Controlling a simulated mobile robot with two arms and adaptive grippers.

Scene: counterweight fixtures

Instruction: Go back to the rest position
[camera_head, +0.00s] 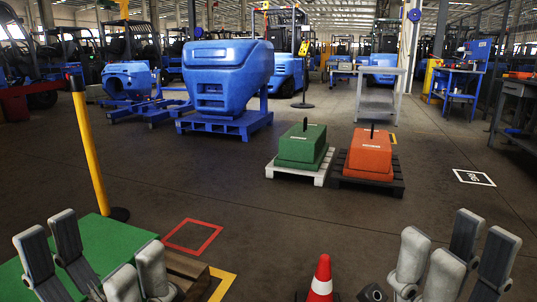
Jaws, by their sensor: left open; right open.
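My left gripper (100,255) is at the lower left, fingers spread and pointing up, with nothing between them. It shows in front of a green flat surface (118,236). My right gripper (452,258) is at the lower right, its fingers also spread and empty. Ahead on the floor, a green counterweight block (301,145) sits on a white pallet (296,172). An orange counterweight block (370,155) sits beside it on a black pallet (366,184). Both blocks are well beyond my grippers.
A red and white cone (321,278) stands between my grippers. A yellow post (88,150) rises at the left. A red floor square (192,236) and a white floor marking (474,177) show. A large blue counterweight (228,75) stands behind on a blue pallet. Mid-floor is clear.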

